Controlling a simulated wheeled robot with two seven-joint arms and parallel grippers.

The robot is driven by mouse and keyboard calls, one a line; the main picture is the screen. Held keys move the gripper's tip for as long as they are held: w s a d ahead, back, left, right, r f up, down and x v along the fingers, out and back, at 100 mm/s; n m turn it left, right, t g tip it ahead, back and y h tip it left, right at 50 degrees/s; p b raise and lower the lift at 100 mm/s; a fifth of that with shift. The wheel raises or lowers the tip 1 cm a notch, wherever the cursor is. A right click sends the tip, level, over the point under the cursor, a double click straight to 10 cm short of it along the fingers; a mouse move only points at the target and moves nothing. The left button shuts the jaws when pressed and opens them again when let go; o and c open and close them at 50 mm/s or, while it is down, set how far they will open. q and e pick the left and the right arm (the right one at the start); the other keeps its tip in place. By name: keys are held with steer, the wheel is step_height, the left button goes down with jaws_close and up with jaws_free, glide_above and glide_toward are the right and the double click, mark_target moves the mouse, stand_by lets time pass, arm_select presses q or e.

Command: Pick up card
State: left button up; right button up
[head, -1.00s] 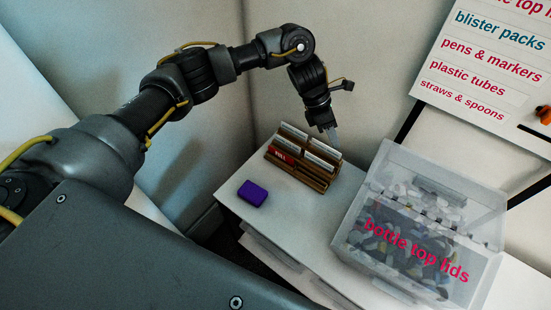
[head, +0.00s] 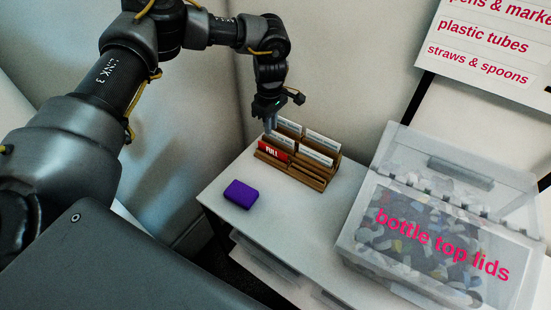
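A wooden card rack (head: 317,182) stands on the white table. A red card reading "FULL" (head: 272,152) sits at its front left. Several white cards (head: 322,141) stand in its other slots. My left gripper (head: 270,126) points down at the back left of the rack, just above and behind the red card in the picture. Its fingers are small and seen nearly edge-on, so I cannot tell whether they are apart or touching a card. My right gripper is out of view.
A purple block (head: 241,194) lies on the white table (head: 284,215) left of the rack. A clear bin labelled "bottle top lids" (head: 440,235) stands at the right. A wall meets the table's back edge. A sign (head: 485,45) hangs at upper right.

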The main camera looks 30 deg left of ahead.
arm_select(q)
steer(key=b, duration=0.4)
glide_above(272, 154)
steer(key=shift+a+f, duration=0.1)
steer(key=shift+f, duration=2.7)
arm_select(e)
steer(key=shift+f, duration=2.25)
arm_select(q)
steer(key=shift+f+b, duration=0.1)
steer(key=shift+b, duration=0.2)
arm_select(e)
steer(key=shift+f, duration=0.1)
arm_select(q)
step_height(272, 154, down, 4)
steer(key=b, duration=0.4)
steer(key=shift+w, duration=0.15)
steer(key=shift+f+b, duration=0.3)
steer(key=shift+f, duration=0.2)
jaws_close()
steer(key=shift+r, duration=0.15)
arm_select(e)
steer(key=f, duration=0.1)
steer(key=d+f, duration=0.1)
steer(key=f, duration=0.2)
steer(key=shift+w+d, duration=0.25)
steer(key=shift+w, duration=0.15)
